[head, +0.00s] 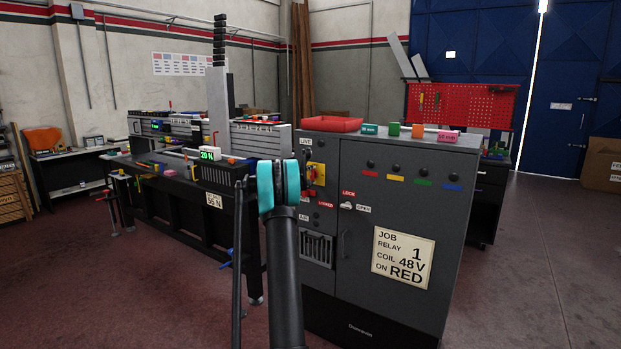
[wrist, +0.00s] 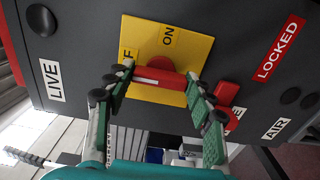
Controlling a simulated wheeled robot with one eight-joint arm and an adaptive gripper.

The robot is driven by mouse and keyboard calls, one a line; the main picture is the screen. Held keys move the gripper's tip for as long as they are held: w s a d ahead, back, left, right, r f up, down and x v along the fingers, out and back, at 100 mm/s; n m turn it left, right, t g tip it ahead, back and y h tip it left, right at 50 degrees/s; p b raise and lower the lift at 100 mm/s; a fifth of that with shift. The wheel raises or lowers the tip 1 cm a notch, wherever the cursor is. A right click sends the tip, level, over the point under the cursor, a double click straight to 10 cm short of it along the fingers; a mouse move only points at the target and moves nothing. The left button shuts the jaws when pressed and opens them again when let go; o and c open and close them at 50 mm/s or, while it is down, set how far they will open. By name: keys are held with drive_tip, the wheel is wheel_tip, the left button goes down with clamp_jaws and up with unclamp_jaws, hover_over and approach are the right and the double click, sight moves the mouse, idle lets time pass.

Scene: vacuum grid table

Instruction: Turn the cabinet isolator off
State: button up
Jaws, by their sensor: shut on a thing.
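The cabinet isolator is a red handle (wrist: 160,77) on a yellow plate (wrist: 175,30) on the dark grey cabinet front. In the wrist view my gripper (wrist: 160,84) has one green-padded finger at each end of the red handle's bar and is shut on it. The "ON" label on the plate shows clear of the handle. A second label, of which only an "F" shows, is partly hidden by the left finger. In the head view the yellow plate (head: 319,172) is partly hidden by my arm and gripper, so the handle's angle is hard to read there.
The cabinet (head: 400,240) carries LIVE, LOCKED and AIR labels near the isolator. A red latch-like part (wrist: 225,95) sits close to the right finger. A red tray (head: 332,124) and small coloured blocks stand on the cabinet top. A workbench (head: 165,195) stands to the left.

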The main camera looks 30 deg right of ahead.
idle(0.3)
drive_tip(key=o, duration=1.1)
drive_tip(key=shift+o, duration=0.2)
drive_tip(key=v, duration=1.2)
drive_tip(key=shift+f, duration=0.1)
